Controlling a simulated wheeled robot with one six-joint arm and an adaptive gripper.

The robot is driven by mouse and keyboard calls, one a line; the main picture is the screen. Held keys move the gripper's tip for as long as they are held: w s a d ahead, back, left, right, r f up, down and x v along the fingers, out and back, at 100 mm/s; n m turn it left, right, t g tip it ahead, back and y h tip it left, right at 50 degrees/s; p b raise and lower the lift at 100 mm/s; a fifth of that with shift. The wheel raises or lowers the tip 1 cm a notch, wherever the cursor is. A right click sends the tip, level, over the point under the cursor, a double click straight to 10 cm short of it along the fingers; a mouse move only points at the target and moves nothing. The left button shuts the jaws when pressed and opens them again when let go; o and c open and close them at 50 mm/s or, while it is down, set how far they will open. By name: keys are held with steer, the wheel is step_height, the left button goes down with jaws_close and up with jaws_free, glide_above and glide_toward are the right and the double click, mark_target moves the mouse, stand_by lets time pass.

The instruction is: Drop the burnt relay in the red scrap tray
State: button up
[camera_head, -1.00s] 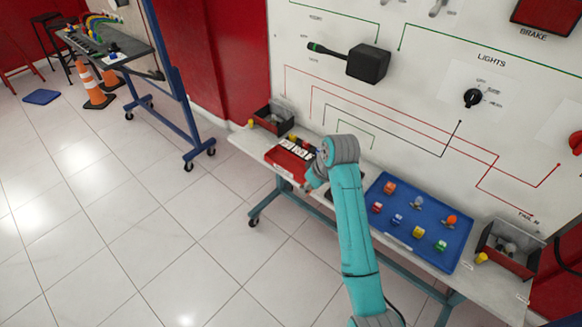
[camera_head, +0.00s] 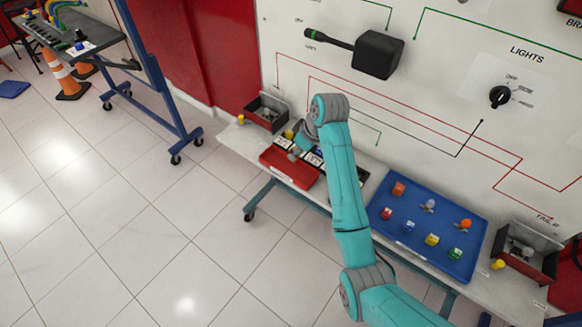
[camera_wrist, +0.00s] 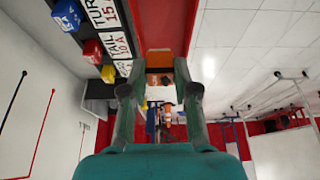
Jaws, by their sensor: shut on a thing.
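The red scrap tray (camera_head: 283,171) lies on the narrow bench at the left in the head view. It also fills the upper middle of the wrist view (camera_wrist: 170,14). My gripper (camera_wrist: 160,72) is at the tray, with its fingers shut on a small brown-orange block (camera_wrist: 158,58), which I take to be the burnt relay. In the head view my gripper (camera_head: 297,151) is small and sits over the tray's back edge; the held relay cannot be made out there. Whether the relay touches the tray is unclear.
A labelled dark strip with blue (camera_wrist: 67,14), red (camera_wrist: 92,50) and yellow blocks runs beside the tray. A blue tray (camera_head: 425,255) holds several coloured parts on the right. Dark bins (camera_head: 266,112) stand at both bench ends. The upright trainer panel rises behind.

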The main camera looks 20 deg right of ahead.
steer(key=shift+f, duration=2.05)
steer(key=o, duration=1.1)
steer(key=shift+c, duration=0.2)
steer(key=v, duration=0.7)
steer(key=shift+r, duration=0.2)
steer(key=shift+s+d, duration=0.1)
